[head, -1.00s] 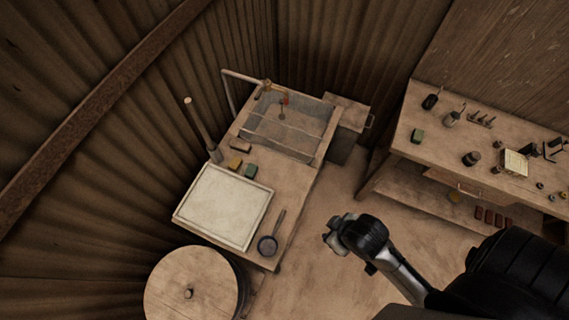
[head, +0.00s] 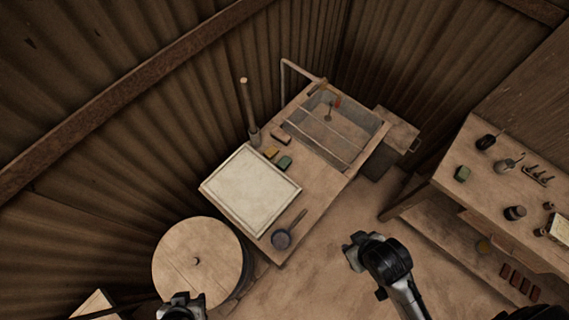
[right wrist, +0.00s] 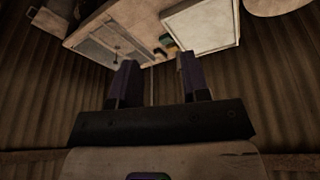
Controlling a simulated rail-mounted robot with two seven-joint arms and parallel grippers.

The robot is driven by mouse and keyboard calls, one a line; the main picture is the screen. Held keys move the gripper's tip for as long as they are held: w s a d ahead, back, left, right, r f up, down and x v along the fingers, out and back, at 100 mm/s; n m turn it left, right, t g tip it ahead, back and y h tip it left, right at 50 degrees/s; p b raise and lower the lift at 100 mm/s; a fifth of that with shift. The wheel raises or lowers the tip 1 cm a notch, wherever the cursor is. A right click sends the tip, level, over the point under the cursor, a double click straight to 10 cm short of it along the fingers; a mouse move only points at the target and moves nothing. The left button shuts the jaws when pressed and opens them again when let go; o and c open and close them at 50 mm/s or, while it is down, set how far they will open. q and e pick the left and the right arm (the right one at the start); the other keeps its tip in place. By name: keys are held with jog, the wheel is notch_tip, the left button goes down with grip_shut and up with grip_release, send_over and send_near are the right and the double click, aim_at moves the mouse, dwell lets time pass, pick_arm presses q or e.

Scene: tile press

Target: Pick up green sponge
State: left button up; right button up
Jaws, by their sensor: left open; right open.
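A small green block (head: 284,163), which looks like the green sponge, lies on the wooden sink table between the tray and the basin. My right gripper (head: 353,251) is in front of the sink table, well apart from both green blocks. In the right wrist view its two fingers (right wrist: 159,80) stand apart with nothing between them. My left gripper (head: 182,298) is open at the bottom edge, partly cut off, far from the blocks.
A pale framed tray (head: 251,190), a dark pan (head: 282,239) and a mesh-covered basin (head: 332,134) are on the sink table. An upright post (head: 249,108) stands behind the tray. Floor is free between table and workbench.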

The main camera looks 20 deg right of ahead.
jog(key=shift+o, duration=0.2)
jog(key=o, duration=0.7)
jog(key=shift+a, duration=0.15)
